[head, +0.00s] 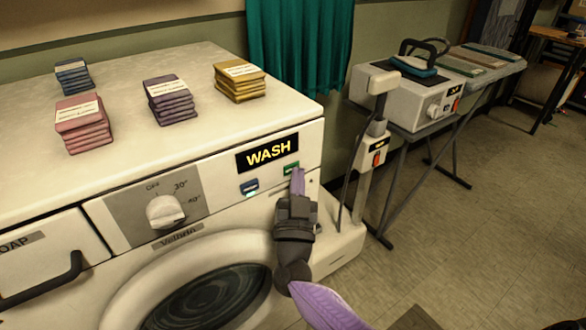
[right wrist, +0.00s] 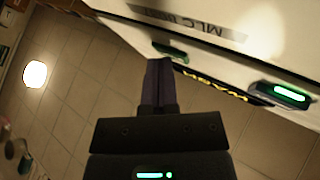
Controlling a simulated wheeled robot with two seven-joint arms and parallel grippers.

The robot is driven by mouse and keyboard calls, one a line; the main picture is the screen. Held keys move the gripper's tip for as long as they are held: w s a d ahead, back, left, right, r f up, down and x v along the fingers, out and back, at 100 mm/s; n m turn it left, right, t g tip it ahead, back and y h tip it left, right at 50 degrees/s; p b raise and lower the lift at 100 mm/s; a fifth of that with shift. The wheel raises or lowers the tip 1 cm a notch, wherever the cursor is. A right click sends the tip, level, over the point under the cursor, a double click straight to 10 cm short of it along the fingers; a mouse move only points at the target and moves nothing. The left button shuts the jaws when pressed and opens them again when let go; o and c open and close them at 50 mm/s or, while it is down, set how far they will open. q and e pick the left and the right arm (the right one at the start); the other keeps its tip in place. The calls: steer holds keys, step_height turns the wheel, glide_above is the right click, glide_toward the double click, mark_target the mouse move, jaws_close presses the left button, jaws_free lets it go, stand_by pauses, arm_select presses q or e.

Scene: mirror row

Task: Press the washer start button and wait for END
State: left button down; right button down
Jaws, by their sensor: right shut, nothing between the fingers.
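The white washer (head: 225,206) has a black display (head: 267,153) reading WASH in yellow. Below it on the front panel are a green button (head: 291,169) and a blue-white lit button (head: 250,187); any lettering on them is too small to read. My right gripper (head: 298,172) is shut and empty, with its tips right beside the green button. In the right wrist view the fingertips (right wrist: 158,62) are close to the green button (right wrist: 169,49); whether they touch it I cannot tell. The lit button (right wrist: 286,94) glows green-white there. My left gripper is out of view.
A dial (head: 165,211) and a soap drawer (head: 45,255) are on the washer front, left of the buttons. Folded cloth stacks (head: 170,100) lie on top. A grey machine (head: 418,95) stands on a table to the right. Floor at right is clear.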

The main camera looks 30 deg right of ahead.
steer(key=shift+s+p, duration=0.55)
steer(key=shift+s, duration=0.2)
steer(key=s+p, duration=0.2)
steer(key=s, duration=0.1)
steer(key=s+p, duration=0.1)
steer(key=s, duration=0.1)
steer(key=shift+d, duration=0.25)
stand_by(0.5)
